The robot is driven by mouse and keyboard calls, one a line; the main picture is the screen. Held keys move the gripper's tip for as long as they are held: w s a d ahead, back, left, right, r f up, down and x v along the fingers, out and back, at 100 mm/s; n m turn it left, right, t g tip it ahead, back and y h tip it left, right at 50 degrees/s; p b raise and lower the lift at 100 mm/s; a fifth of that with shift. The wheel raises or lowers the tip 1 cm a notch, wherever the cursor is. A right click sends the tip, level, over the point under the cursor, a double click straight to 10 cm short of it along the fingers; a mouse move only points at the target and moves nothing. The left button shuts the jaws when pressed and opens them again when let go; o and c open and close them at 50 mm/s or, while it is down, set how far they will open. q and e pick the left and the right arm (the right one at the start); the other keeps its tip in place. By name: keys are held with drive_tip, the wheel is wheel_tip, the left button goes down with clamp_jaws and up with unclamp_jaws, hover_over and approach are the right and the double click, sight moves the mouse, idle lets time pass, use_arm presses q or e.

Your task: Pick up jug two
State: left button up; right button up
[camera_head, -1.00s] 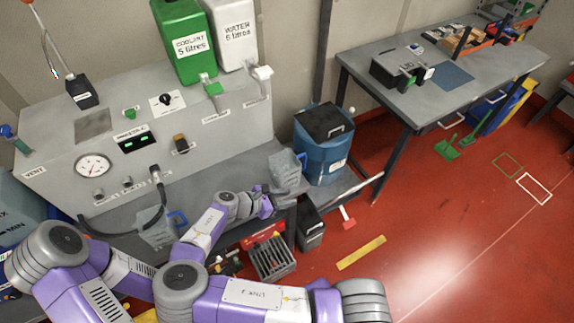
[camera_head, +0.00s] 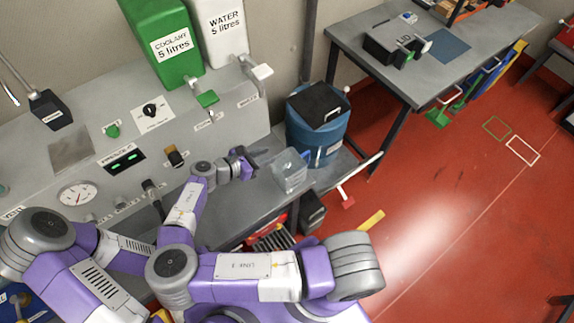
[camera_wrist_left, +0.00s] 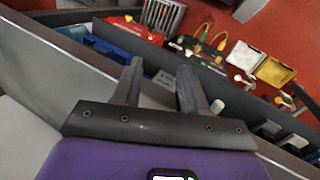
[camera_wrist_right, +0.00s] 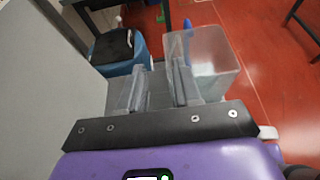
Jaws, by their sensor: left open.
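A clear open-topped jug (camera_head: 290,170) stands on the grey bench ledge, right of my right gripper (camera_head: 248,163). I can read no number on it. In the right wrist view the jug (camera_wrist_right: 212,65) is just beyond and right of the fingers, with a blue handle at its far left side. My right gripper (camera_wrist_right: 160,80) has its fingers apart with no object clearly between them. Whether a finger touches the jug I cannot tell. My left gripper (camera_wrist_left: 158,75) is open and empty in the left wrist view, above the bench edge; it is hidden in the head view.
A blue bin (camera_head: 318,132) with a black lid stands behind the jug. Green coolant (camera_head: 165,45) and white water (camera_head: 218,30) containers sit above the taps. A grey panel (camera_head: 100,160) borders the ledge. Red floor is open at right.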

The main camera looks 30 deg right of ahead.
sight(280, 154)
drive_tip(key=x, duration=0.4)
drive_tip(key=s+p+x, duration=0.1)
drive_tip(key=shift+w+d+f, duration=0.1)
drive_tip(key=shift+d+f, duration=0.05)
drive_tip(key=shift+d, duration=0.25)
clamp_jaws()
